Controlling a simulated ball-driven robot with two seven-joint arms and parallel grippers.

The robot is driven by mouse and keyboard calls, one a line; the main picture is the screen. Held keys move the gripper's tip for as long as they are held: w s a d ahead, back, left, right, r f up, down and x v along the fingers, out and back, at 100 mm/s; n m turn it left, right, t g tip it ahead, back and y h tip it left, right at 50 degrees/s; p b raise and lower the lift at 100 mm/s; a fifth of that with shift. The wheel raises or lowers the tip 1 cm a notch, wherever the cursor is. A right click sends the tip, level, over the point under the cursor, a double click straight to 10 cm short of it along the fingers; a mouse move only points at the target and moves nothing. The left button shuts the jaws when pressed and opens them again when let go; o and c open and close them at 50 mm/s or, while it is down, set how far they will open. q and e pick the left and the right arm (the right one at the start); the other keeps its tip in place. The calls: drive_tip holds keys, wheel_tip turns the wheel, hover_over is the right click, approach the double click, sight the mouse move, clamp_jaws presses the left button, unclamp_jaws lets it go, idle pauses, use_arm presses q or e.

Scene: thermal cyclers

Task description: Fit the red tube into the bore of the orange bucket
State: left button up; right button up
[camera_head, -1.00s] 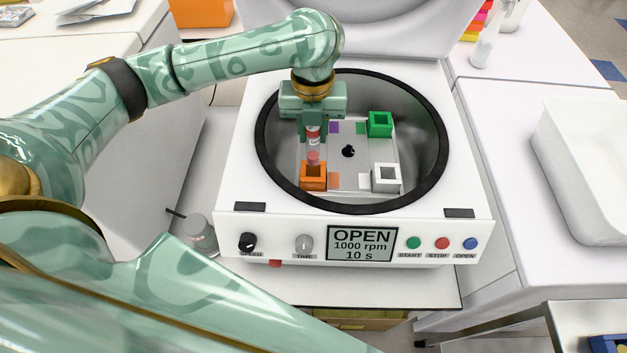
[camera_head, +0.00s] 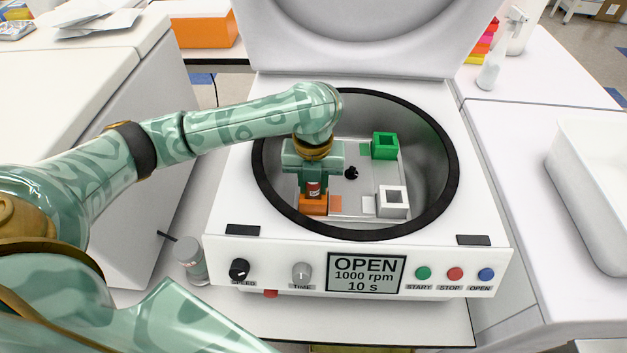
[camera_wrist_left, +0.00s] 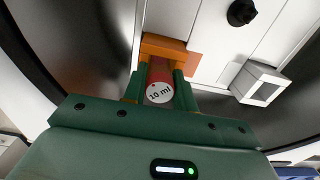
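The orange bucket (camera_head: 313,206) sits at the front left of the rotor plate inside the open centrifuge; it also shows in the left wrist view (camera_wrist_left: 180,58). My left gripper (camera_head: 313,188) is down over it, its fingers shut on the red tube (camera_head: 313,189). In the left wrist view the tube's cap (camera_wrist_left: 160,93), marked "10 ml", shows between the two green fingers. The tube stands upright in line with the orange bucket. Its lower end is hidden, so I cannot tell how deep it sits in the bore. My right gripper is not in view.
A green bucket (camera_head: 384,146) and a white bucket (camera_head: 393,200) stand on the rotor's right side, around a black hub knob (camera_head: 351,173). The black bowl rim (camera_head: 452,185) surrounds them. The raised lid (camera_head: 350,45) stands behind. The front panel screen (camera_head: 366,273) reads OPEN.

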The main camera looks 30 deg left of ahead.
use_arm(q)
drive_tip(key=o, duration=0.3)
drive_tip(key=shift+r, duration=0.3)
wheel_tip(320, 180, up, 12)
drive_tip(key=p, duration=0.6)
drive_tip(key=shift+f, duration=0.15)
